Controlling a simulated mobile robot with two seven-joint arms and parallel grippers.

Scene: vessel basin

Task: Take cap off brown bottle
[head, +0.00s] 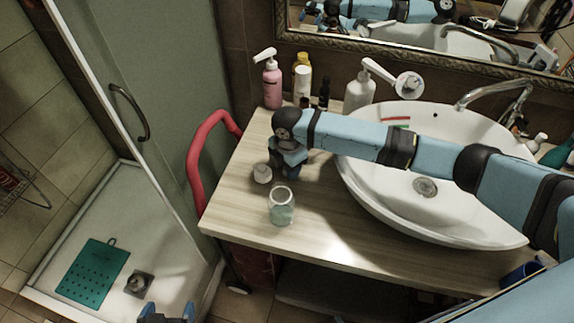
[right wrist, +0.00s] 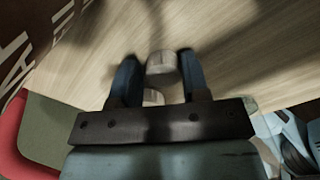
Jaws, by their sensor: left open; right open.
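A small dark bottle (head: 323,94), which may be the brown bottle, stands at the back of the counter among other bottles; its cap is too small to make out. My right gripper (head: 284,172) points down over the left part of the counter, open. In the right wrist view, a short pale round piece (right wrist: 162,64) shows between its open fingers (right wrist: 158,75), and a second pale piece is partly hidden by the gripper. I cannot tell whether the fingers touch either. My left gripper (head: 168,314) shows at the bottom edge, open, well away from the counter.
A pale round lid-like piece (head: 262,173) and a clear glass jar (head: 281,208) stand near my right gripper. A pink pump bottle (head: 272,84) and white dispenser (head: 359,92) stand behind. The white basin (head: 450,222) lies right, a red rail (head: 196,160) left.

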